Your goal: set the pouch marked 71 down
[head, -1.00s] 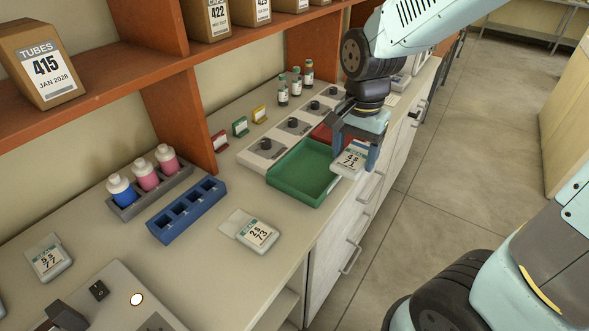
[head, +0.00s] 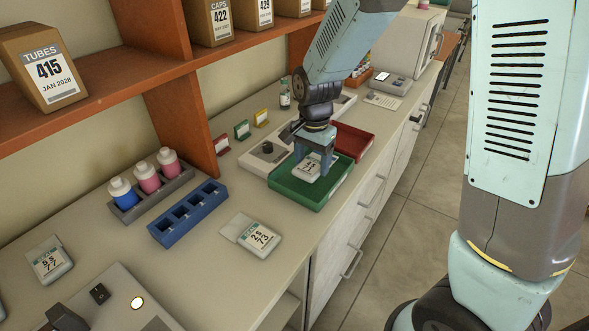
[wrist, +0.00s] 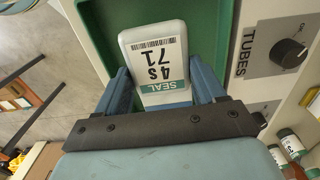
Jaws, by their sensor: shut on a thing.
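The pouch marked 71 (head: 308,168) is white with a label reading 4s 71 and a green SEAL band. It also shows in the wrist view (wrist: 157,55), between the two blue fingers. My gripper (head: 314,168) is shut on it, over the green tray (head: 283,187). The pouch is within the tray's outline in the head view. I cannot tell whether it touches the tray floor. In the wrist view the green tray (wrist: 208,20) shows behind the pouch.
A red tray (head: 352,142) stands just beyond the green one. A dial panel (head: 262,157) lies beside it, towards the wall. Other pouches marked 73 (head: 258,237) and 77 (head: 50,262), a blue rack (head: 188,213) and bottles (head: 147,177) stand nearer.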

